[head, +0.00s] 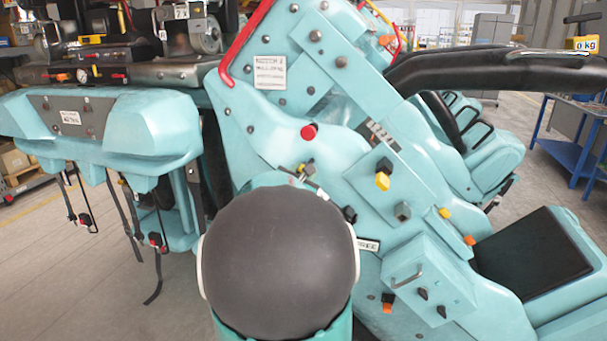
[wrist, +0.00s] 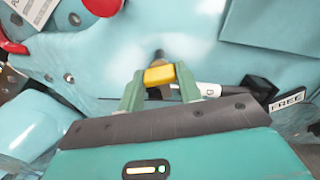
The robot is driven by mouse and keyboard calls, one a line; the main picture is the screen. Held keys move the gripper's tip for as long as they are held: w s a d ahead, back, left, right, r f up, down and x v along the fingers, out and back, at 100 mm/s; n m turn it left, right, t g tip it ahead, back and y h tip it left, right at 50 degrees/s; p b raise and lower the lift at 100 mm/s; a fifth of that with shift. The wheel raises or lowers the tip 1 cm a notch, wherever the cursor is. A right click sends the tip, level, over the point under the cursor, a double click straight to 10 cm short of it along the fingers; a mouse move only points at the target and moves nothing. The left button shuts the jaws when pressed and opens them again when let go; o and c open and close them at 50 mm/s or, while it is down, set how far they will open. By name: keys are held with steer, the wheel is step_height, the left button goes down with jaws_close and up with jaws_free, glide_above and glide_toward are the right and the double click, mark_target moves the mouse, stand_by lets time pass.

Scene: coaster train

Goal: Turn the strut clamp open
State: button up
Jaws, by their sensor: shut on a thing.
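In the wrist view my gripper (wrist: 160,82) has its two green fingers closed on a yellow block, which I take to be the grip of the strut clamp (wrist: 160,74). A short dark shaft runs from behind it to the turquoise panel. In the head view what looks like the clamp (head: 308,168) shows just above my rounded grey arm link, which hides most of my gripper. A white bar (wrist: 208,89) ends near a black block (wrist: 262,88), beside a FREE label (wrist: 288,99). Whether the bar belongs to the clamp, I cannot tell.
A red button (head: 308,132) sits above the clamp. A yellow-tipped knob (head: 383,180) and a box with a handle (head: 420,285) stand out from the panel at right. A turquoise seat unit with hanging straps (head: 100,125) is at left.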

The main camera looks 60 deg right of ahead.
steer(key=n, duration=1.3)
steer(key=shift+n, duration=0.4)
steer(key=o, duration=1)
steer(key=shift+a, duration=0.1)
steer(key=a, duration=0.4)
steer(key=s+a, duration=0.1)
steer(key=a, duration=0.4)
steer(key=s+a, duration=0.1)
steer(key=a, duration=0.3)
steer(key=shift+s+a, duration=0.1)
steer(key=shift+a, duration=0.2)
